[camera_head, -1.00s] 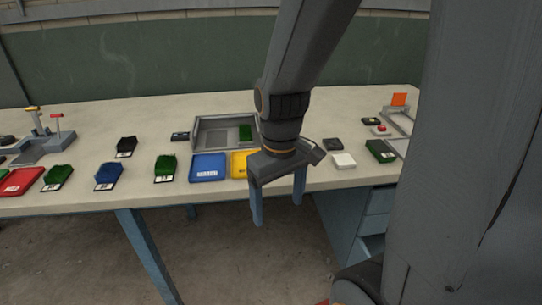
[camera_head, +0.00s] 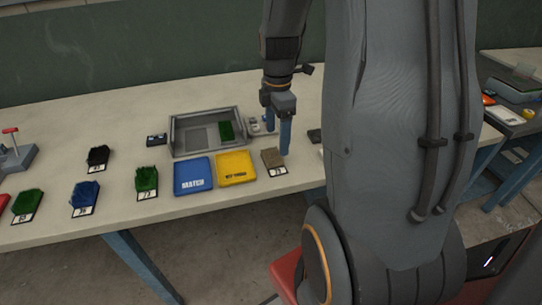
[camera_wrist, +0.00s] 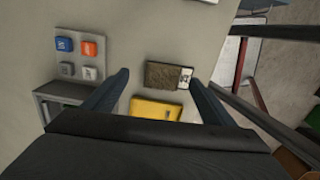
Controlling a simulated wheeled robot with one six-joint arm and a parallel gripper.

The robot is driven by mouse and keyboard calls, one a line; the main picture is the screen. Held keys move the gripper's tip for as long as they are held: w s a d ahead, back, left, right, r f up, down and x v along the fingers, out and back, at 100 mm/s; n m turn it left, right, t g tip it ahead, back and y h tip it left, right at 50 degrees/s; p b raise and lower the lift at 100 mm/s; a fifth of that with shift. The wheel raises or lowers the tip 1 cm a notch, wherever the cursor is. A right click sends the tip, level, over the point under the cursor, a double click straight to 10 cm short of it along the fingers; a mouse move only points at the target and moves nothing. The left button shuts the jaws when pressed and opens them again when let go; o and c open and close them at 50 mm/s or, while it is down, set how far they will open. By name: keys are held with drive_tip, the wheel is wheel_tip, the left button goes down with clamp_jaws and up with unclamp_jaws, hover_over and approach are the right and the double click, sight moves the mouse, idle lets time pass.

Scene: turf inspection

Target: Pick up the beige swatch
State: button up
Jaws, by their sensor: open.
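The beige swatch (camera_head: 272,157) is a small brownish-beige textured square with a white number label on its near edge. It lies flat on the table, just right of the yellow pad. In the wrist view the swatch (camera_wrist: 163,76) lies between and beyond my two fingertips, its label toward the right. My gripper (camera_head: 277,140) is open and empty, pointing down over the table beside the swatch in the head view. Its blue fingers (camera_wrist: 160,78) stand apart in the wrist view, with the swatch untouched as far as I can see.
The yellow pad (camera_head: 236,168) and blue MATCH pad (camera_head: 194,176) lie left of the swatch. A grey tray (camera_head: 177,150) with a green piece stands behind them. Green (camera_head: 146,181), blue (camera_head: 86,201) and black (camera_head: 97,158) swatches lie further left. A button panel (camera_wrist: 80,58) shows in the wrist view.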

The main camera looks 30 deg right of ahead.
sight(277, 154)
drive_tip(key=shift+s+a+f+p, duration=0.2)
drive_tip(key=shift+f+p, duration=0.2)
drive_tip(key=shift+f, duration=1)
drive_tip(key=shift+s+a+f+p, duration=0.15)
drive_tip(key=shift+f+p, duration=0.2)
drive_tip(key=shift+f, duration=1.05)
drive_tip(key=shift+d, duration=0.1)
drive_tip(key=c, duration=1.1)
